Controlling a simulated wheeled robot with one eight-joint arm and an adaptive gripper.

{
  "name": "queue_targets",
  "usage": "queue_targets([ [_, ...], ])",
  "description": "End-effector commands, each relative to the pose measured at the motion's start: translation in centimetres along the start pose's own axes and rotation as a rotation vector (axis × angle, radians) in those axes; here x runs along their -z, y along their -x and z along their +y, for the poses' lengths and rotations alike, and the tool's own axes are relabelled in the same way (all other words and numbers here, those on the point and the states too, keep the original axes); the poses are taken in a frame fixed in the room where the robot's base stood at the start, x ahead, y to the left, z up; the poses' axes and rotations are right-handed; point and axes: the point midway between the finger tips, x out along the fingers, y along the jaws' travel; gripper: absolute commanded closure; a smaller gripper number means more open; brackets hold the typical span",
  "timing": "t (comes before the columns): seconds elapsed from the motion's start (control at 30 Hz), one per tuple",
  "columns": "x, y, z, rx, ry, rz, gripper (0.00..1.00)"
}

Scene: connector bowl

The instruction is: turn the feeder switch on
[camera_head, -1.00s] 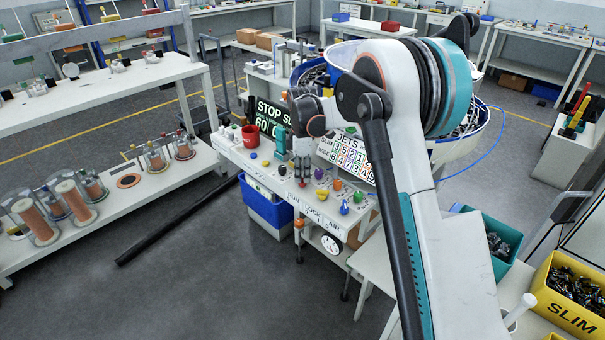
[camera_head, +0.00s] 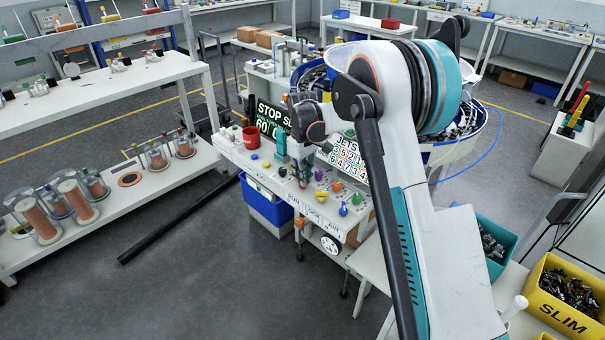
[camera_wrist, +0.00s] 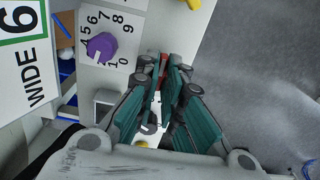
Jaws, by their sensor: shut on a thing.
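My gripper (camera_head: 302,180) reaches down to the top of the white control bench (camera_head: 232,152), among several coloured knobs. In the wrist view its teal and grey fingers (camera_wrist: 166,72) are close together, with a sliver of a small red part (camera_wrist: 164,74) between them. The fingers hide most of this part, so I cannot make out its shape or whether it is the feeder switch. A display (camera_head: 270,117) at the back of the bench reads "STOP" and "60", the rest being partly covered.
A purple knob on a numbered dial (camera_wrist: 101,46) sits beside the fingers. A yellow knob (camera_head: 322,195) and a blue knob (camera_head: 343,210) stand nearby. The jets number board (camera_head: 347,160) and a red mug (camera_head: 250,134) are close. Grey floor lies in front.

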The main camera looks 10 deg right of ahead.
Motion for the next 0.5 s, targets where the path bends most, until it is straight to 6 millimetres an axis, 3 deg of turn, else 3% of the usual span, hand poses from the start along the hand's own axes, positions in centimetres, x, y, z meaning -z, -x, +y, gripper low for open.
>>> queue_targets([
  [0.5,0.03,0.12,0.03,-0.001,-0.483,0.001,1.0],
])
